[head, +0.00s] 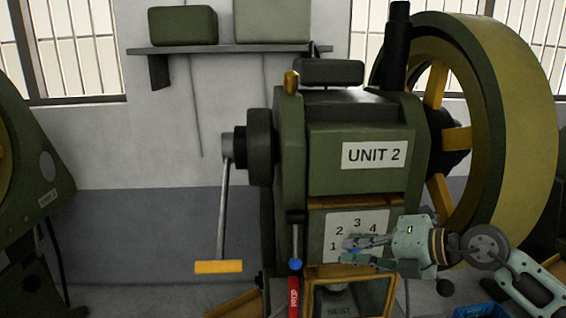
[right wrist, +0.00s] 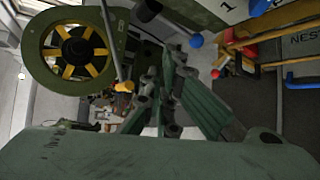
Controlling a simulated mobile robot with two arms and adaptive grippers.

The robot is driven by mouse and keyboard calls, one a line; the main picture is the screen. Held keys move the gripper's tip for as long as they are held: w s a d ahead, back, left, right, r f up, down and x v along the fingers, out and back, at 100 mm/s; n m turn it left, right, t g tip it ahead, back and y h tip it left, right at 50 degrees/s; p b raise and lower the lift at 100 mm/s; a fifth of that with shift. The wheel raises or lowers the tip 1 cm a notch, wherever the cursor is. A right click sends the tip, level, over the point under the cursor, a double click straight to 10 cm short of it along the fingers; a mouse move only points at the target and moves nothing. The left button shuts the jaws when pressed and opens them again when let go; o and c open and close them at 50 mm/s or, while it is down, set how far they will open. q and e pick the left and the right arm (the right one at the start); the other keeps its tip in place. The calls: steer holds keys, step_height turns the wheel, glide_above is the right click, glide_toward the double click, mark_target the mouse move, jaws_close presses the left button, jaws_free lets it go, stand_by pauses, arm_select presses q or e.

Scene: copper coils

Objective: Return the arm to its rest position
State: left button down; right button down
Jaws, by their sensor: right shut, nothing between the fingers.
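My right gripper (head: 352,249) is in front of the lower part of the green machine marked UNIT 2 (head: 330,160). It is shut and empty, and its fingers overlap the white panel numbered 1 to 4 (head: 375,219) in the head view. I cannot tell whether it touches the panel. In the right wrist view the closed fingers of the right gripper (right wrist: 172,62) show in the middle. My right arm (head: 485,245) reaches in from the lower right. My left gripper is in neither view.
A large flywheel (head: 520,120) stands at the right of the machine. A crank with a yellow handle (head: 218,267) hangs at its left. A blue crate (head: 480,311) is at the lower right.

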steer(key=s+a+r+m+t+y, duration=0.3)
steer(key=a+r+y, duration=0.2)
steer(key=a, duration=0.3)
steer(key=s+d+f+m+t+h, duration=0.1)
steer(key=d+f+m+t+h, duration=0.2)
steer(key=d+m+t+h, duration=0.5)
steer(key=d+f+m+t+h, duration=0.1)
steer(key=d+f+m+h, duration=0.3)
steer(key=m, duration=0.8)
steer(key=s+d+f+m+g+h, duration=0.3)
steer(key=s+f+m+g+h, duration=0.15)
steer(key=f, duration=0.55)
steer(key=s+a+f+m+g, duration=0.1)
steer(key=s+f+g, duration=0.5)
steer(key=s+f, duration=0.55)
steer(key=s+a+f+m+g, duration=0.15)
steer(key=s+f+g, duration=0.55)
steer(key=s, duration=0.7)
step_height(320, 180, down, 27)
steer(key=s, duration=0.2)
steer(key=s+d+f+g+b, duration=0.1)
steer(key=s+d+f, duration=0.2)
steer(key=s+f, duration=1.4)
steer(key=shift+d+f+y, duration=0.15)
steer(key=shift+f+y, duration=0.2)
steer(key=shift+f, duration=0.1)
